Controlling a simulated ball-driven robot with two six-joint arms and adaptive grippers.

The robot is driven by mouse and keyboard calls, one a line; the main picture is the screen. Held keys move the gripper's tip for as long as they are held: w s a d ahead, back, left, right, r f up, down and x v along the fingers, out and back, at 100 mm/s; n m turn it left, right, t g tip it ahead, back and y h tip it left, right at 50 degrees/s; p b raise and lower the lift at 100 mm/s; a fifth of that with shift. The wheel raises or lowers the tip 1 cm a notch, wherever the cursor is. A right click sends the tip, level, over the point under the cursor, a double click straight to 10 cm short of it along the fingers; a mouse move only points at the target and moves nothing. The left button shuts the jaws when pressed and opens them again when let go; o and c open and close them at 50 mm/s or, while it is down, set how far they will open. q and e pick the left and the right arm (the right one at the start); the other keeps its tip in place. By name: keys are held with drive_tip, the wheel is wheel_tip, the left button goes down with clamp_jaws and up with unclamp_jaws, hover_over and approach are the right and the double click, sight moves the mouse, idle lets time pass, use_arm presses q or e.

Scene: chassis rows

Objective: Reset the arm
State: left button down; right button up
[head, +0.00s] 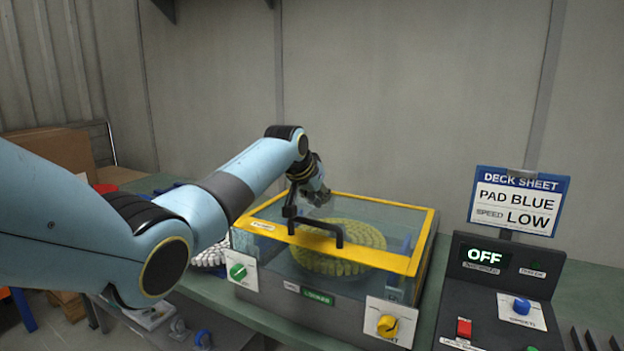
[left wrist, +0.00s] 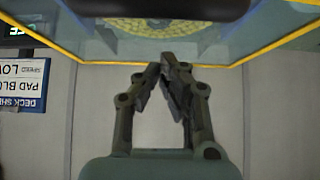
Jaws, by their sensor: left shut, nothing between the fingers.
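My left arm comes in from the left in the head view. I cannot tell whether the gripper touches the handle. In the left wrist view the gripper's fingers (left wrist: 168,75) are shut with nothing between them. The lid is down, and a round yellow pad (head: 340,248) shows through the clear panel. My right gripper is in neither view.
A green knob (head: 238,271) and a yellow knob (head: 387,325) are on the box front. A control panel (head: 495,290) at right reads OFF, with a red switch (head: 464,328) and a blue knob (head: 521,306). A deck sheet sign (head: 518,201) reads PAD BLUE, SPEED LOW.

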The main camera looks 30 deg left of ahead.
use_arm(q)
drive_tip(key=v, duration=0.7)
drive_tip(key=shift+s+d+r+b, duration=0.15)
drive_tip(key=shift+d+r+b, duration=0.05)
drive_tip(key=shift+b, duration=0.25)
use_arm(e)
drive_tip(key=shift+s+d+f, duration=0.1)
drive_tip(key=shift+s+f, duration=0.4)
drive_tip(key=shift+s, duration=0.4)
